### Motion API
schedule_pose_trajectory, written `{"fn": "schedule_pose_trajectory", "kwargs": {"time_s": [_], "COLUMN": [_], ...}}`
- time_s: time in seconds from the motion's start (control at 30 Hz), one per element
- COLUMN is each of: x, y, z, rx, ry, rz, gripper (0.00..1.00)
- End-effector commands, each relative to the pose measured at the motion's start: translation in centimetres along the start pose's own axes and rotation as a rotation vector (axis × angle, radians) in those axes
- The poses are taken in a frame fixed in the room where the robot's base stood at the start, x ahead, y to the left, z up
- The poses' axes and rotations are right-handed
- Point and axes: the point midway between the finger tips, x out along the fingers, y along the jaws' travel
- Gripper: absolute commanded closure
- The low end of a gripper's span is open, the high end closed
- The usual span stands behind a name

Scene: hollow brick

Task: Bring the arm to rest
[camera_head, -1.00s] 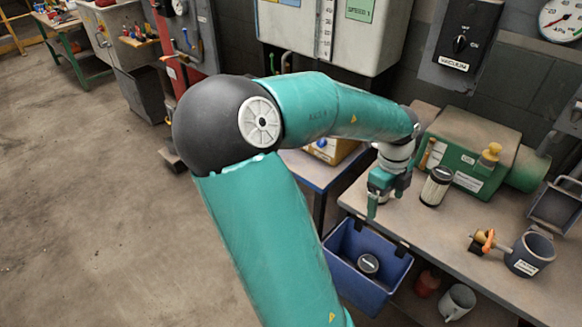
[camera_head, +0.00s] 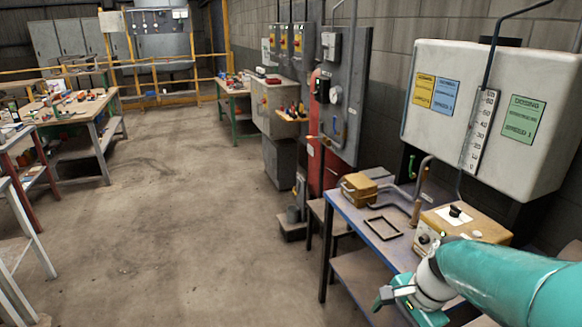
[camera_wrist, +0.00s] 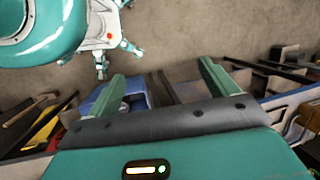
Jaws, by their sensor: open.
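My gripper (camera_head: 392,303) is at the lower right of the head view, at the end of my teal arm, in front of the blue-topped table. In the wrist view its two green fingers stand wide apart, and my gripper (camera_wrist: 163,78) is open with nothing held between them. A blue bin (camera_wrist: 92,101) shows partly behind the left finger in the wrist view. The bin's contents cannot be made out.
The blue-topped table (camera_head: 352,222) carries a yellow-brown box (camera_head: 359,188), a black frame (camera_head: 383,228) and a tan device (camera_head: 468,226). A grey wall cabinet (camera_head: 400,95) hangs above. The concrete floor (camera_head: 190,215) to the left is clear.

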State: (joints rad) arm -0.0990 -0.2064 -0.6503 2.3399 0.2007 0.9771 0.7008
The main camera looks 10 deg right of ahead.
Motion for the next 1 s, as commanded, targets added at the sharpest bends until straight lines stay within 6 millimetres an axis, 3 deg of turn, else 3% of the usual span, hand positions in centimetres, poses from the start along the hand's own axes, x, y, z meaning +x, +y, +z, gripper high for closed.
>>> {"fn": "schedule_pose_trajectory", "kwargs": {"time_s": [0.1, 0.3, 0.5, 0.63, 0.87, 1.0], "x": [-1.8, -4.7, -6.6, -6.9, -6.9, -6.9], "y": [-1.4, -2.2, -1.8, -1.5, -1.5, -1.5], "z": [4.1, 10.5, 15.0, 16.0, 16.1, 16.1], "rx": [-0.330, -0.879, -1.284, -1.387, -1.399, -1.397], "ry": [0.050, 0.214, 0.399, 0.452, 0.456, 0.455], "rz": [-0.050, -0.085, -0.051, -0.028, -0.024, -0.025], "gripper": [0.14, 0.14, 0.14, 0.14, 0.14, 0.40]}}
